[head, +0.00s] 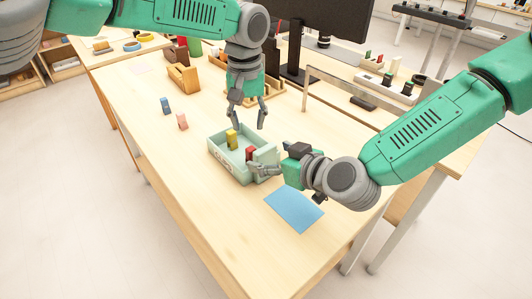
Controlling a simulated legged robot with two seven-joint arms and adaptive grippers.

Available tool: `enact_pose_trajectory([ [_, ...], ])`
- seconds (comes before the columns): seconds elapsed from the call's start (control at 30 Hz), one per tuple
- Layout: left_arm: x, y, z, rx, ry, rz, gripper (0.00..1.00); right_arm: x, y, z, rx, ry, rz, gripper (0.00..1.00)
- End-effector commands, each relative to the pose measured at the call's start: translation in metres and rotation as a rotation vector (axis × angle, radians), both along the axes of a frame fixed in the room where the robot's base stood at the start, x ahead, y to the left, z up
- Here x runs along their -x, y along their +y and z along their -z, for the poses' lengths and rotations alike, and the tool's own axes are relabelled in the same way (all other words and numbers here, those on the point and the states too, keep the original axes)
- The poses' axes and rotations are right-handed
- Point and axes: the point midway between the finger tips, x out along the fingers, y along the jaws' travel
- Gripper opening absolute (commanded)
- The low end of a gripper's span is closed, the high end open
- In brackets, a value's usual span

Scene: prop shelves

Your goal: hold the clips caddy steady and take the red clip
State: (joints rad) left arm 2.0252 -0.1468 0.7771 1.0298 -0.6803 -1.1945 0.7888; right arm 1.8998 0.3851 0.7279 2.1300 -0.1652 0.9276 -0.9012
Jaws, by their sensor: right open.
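The pale green clips caddy (222,158) sits on the wooden table. A yellow clip (231,138) stands inside toward its back left, and the red clip (250,153) stands toward its right side. My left gripper (248,125) points down over the caddy's far side, its fingers apart with nothing visible between them. Whether it touches the caddy rim is unclear. My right gripper (257,165) comes in from the right, open, at the caddy's right end close to the red clip. Its fingers hide part of that end, and contact with the clip cannot be told.
A blue sheet (294,208) lies in front of the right arm. A blue block (165,105) and a pink block (182,121) stand left of the caddy. A wooden holder (184,77) and a monitor (325,18) stand behind. The table's front left is clear.

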Motion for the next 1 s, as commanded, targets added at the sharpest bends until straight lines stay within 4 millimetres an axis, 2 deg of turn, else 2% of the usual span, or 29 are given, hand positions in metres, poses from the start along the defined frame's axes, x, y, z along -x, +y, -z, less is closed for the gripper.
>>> enact_pose_trajectory([
  [0.23,0.000,-0.002,0.000,-0.001,0.000,0.000,0.34,-0.018,0.011,0.009,0.000,-0.001,0.001,0.76],
  [0.57,0.000,-0.001,0.000,0.000,0.000,0.001,0.34,-0.020,0.013,0.010,0.000,0.000,0.001,0.76],
  [0.6,0.000,0.000,0.000,0.000,0.000,0.001,0.34,-0.020,0.013,0.010,0.001,-0.001,0.001,0.62],
  [0.73,0.000,0.000,0.000,0.000,0.000,0.001,0.34,-0.020,0.014,0.010,0.001,-0.001,0.001,0.16],
  [0.77,0.000,0.000,0.000,0.000,0.000,0.001,0.34,-0.020,0.013,0.010,0.000,0.000,0.001,0.14],
  [0.8,0.000,-0.001,0.000,0.000,0.000,0.001,0.34,-0.020,0.013,0.010,0.000,0.000,0.001,0.14],
  [0.83,0.000,-0.001,0.000,0.000,0.000,0.000,0.34,-0.020,0.013,0.010,0.000,0.000,0.001,0.61],
  [0.87,0.000,-0.001,0.000,-0.001,0.000,0.000,0.34,-0.020,0.013,0.010,0.000,0.000,0.001,0.65],
  [1.0,0.000,-0.002,0.000,-0.001,0.000,0.000,0.34,-0.020,0.012,0.010,0.000,0.000,0.001,0.65],
])
